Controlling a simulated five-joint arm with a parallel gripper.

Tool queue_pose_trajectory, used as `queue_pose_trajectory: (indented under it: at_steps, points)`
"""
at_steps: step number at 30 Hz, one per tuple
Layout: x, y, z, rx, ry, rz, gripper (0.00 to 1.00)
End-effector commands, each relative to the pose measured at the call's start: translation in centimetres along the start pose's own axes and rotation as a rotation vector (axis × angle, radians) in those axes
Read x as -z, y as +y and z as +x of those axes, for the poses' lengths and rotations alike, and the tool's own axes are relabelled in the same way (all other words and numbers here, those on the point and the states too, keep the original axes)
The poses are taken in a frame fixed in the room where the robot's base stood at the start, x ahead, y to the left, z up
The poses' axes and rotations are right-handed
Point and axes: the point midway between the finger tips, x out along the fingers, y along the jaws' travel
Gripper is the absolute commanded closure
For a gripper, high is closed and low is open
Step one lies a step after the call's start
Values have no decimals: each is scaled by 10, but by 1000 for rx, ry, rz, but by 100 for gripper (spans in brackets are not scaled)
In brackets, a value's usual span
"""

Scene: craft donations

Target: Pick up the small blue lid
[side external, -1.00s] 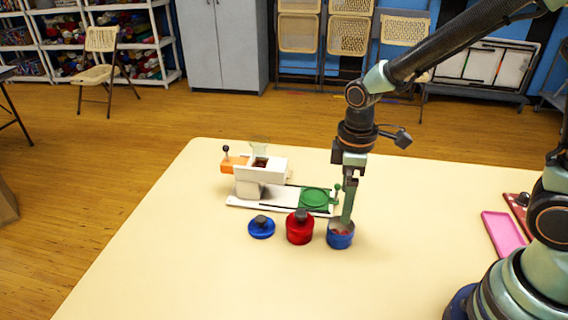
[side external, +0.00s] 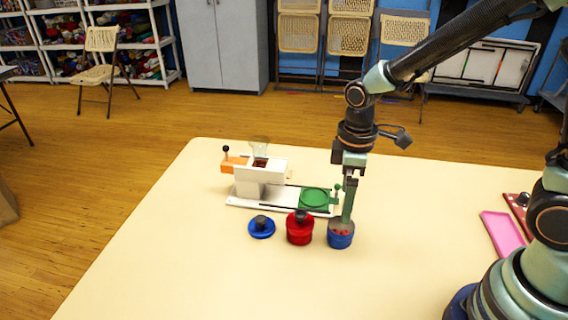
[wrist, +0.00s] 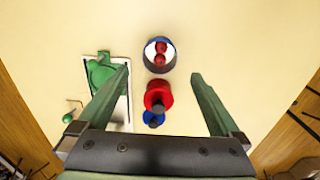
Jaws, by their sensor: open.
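The small blue lid (side external: 261,229) lies on the table with its dark knob up, left of the red lidded pot (side external: 300,229). In the wrist view the lid (wrist: 153,122) shows only in part, beyond the red pot (wrist: 158,92). A blue pot (side external: 340,239) stands open at the right of the row; in the wrist view it (wrist: 160,68) holds red beads. My gripper (wrist: 161,75) is open and empty, its fingers pointing down. In the side view my gripper (side external: 347,218) is at the blue pot, well right of the lid; its exact height over the rim is unclear.
Behind the row stands a white device (side external: 262,178) with an orange part and a green round plate (side external: 315,197) on its base. A pink tray (side external: 503,232) lies at the right by my arm's base. The table in front and left of the lid is clear.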

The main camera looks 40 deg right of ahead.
Motion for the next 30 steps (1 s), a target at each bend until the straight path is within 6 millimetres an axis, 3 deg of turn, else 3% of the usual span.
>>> queue_pose_trajectory:
  at_steps: [17,23,30]
  points:
    - [3,1,0,0,0,23,0]
    - [26,5,-4,0,0,279,0]
    - [70,10,-11,0,0,781,0]
